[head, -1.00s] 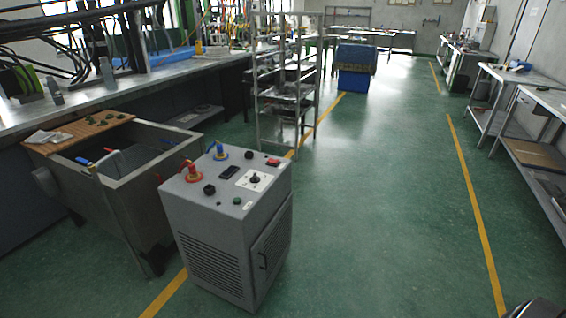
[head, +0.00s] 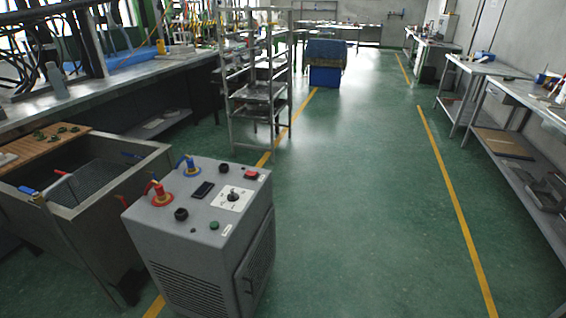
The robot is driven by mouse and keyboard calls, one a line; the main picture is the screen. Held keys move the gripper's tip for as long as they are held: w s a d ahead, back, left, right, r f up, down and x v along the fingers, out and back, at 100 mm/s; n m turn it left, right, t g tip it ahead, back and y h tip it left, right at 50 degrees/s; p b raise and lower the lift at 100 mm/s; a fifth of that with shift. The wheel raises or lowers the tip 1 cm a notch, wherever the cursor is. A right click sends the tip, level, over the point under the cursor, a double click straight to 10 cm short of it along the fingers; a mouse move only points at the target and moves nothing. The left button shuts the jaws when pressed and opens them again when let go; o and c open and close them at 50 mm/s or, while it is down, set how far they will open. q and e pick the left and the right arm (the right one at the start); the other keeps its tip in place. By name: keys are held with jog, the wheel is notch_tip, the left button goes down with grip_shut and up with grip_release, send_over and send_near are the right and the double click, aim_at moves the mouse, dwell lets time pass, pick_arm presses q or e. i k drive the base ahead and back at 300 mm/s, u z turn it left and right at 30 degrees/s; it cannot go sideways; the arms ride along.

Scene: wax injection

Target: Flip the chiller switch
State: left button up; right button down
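The chiller (head: 203,230) is a grey box standing on the green floor at the lower left of the head view. Its top panel carries a rotary switch (head: 233,196) on a white plate, a red switch (head: 251,174), a small dark display (head: 203,189), a green button (head: 214,225) and black knobs. A red valve (head: 159,193) and a blue valve (head: 188,166) stand on its left part. I cannot tell which control is the chiller switch. Neither of my grippers is in view.
A metal tank (head: 88,205) with a wooden board (head: 45,145) stands left of the chiller. A metal shelf rack (head: 257,90) and a blue bin (head: 325,76) stand beyond. Workbenches (head: 485,67) line the right wall. The aisle floor (head: 350,200) right of the chiller is clear.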

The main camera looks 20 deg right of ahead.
aim_at(250, 175)
jog(key=z, duration=0.1)
jog(key=i, duration=1.25)
jog(key=u, duration=0.55)
